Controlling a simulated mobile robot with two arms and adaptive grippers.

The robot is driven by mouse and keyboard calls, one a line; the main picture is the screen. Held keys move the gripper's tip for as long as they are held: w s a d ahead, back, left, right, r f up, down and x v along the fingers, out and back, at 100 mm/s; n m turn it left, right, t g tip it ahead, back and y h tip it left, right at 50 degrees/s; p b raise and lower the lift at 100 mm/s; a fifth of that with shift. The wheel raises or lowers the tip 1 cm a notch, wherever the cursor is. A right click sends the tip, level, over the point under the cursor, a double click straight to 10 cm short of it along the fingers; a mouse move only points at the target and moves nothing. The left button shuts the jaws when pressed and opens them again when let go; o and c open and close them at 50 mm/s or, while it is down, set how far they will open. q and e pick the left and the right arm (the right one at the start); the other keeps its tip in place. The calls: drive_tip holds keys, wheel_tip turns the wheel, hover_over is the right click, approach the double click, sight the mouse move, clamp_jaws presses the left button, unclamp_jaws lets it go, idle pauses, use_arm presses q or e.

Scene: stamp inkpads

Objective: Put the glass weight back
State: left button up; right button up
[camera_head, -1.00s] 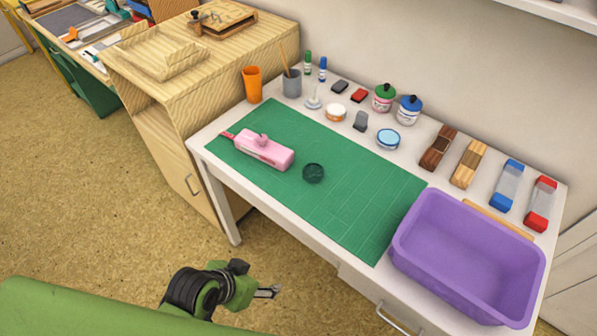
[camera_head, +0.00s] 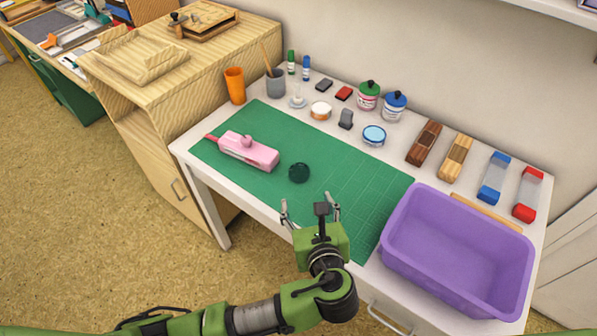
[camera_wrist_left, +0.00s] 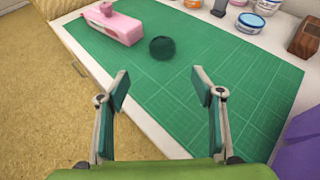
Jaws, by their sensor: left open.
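The glass weight, a dark green round dome (camera_head: 299,173), sits on the green cutting mat (camera_head: 345,185), a little right of a pink box-like tool (camera_head: 248,151). It also shows in the left wrist view (camera_wrist_left: 162,47), ahead of the gap between the fingers. My left gripper (camera_head: 310,204) is open and empty, over the front edge of the desk and mat, on the near side of the weight and apart from it. Both fingers show spread in the left wrist view (camera_wrist_left: 160,85). My right gripper is not in view.
A purple bin (camera_head: 458,255) stands at the desk's right front. An orange cup (camera_head: 235,86), a grey pen cup (camera_head: 275,82), ink jars (camera_head: 395,106), a blue-lidded tin (camera_head: 374,135) and wooden blocks (camera_head: 424,142) line the back. The mat around the weight is mostly clear.

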sight(301, 176)
use_arm(q)
drive_tip(key=shift+w+d+m, duration=0.1)
drive_tip(key=shift+w+m, duration=0.2)
drive_tip(key=shift+w, duration=0.05)
drive_tip(key=x, duration=1.3)
drive_tip(key=shift+w+d+r, duration=0.1)
drive_tip(key=shift+w, duration=0.1)
drive_tip(key=c, duration=1.5)
drive_tip(key=shift+r, duration=0.1)
